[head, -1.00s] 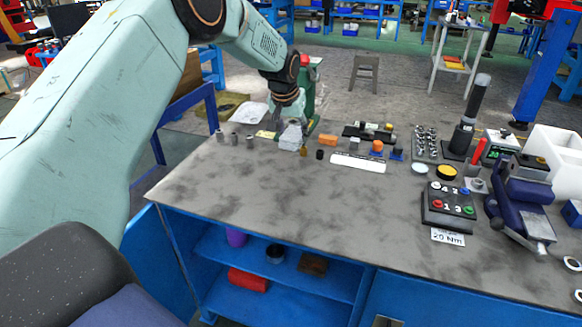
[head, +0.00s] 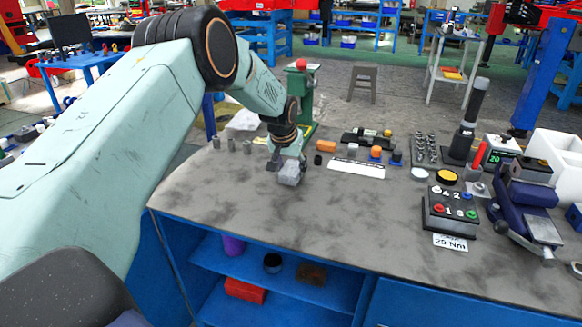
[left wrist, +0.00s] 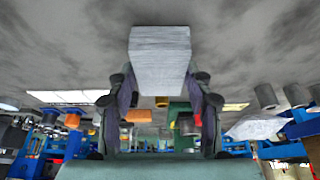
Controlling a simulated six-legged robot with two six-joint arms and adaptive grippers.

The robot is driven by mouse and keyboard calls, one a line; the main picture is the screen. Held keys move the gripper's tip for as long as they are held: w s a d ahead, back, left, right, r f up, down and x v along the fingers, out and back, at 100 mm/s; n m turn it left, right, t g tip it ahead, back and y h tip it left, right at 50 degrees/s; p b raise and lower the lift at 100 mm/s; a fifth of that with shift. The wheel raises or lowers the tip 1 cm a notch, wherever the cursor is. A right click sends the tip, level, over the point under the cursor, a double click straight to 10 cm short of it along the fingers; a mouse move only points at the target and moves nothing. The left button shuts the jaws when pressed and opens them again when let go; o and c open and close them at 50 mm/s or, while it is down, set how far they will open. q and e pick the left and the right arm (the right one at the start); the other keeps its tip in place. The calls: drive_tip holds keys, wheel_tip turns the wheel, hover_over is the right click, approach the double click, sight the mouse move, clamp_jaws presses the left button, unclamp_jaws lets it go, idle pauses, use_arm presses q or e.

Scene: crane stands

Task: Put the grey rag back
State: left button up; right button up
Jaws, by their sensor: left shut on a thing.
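The grey rag (head: 290,174) is a small light-grey block shape in the head view. My left gripper (head: 286,165) is shut on it, above the grey bench top (head: 240,195). In the left wrist view the rag (left wrist: 160,58) sits between the two fingers of my left gripper (left wrist: 160,88), and its striped face sticks out past them. Whether the rag touches the bench I cannot tell. My right gripper is not in view.
Several grey cylinders (head: 231,145) stand at the bench's back left. A white strip (head: 356,169), an orange block (head: 327,146) and a black button box (head: 449,209) lie to the right. The bench's front left is clear.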

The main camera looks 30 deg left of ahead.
use_arm(q)
drive_tip(key=shift+f, duration=0.1)
drive_tip(key=o, duration=1)
drive_tip(key=shift+f, duration=0.15)
drive_tip(key=shift+r, duration=0.2)
drive_tip(key=shift+r, duration=0.3)
drive_tip(key=p+v, duration=0.3)
drive_tip(key=v, duration=0.8)
drive_tip(key=shift+s+r+p, duration=0.25)
drive_tip(key=shift+p, duration=0.1)
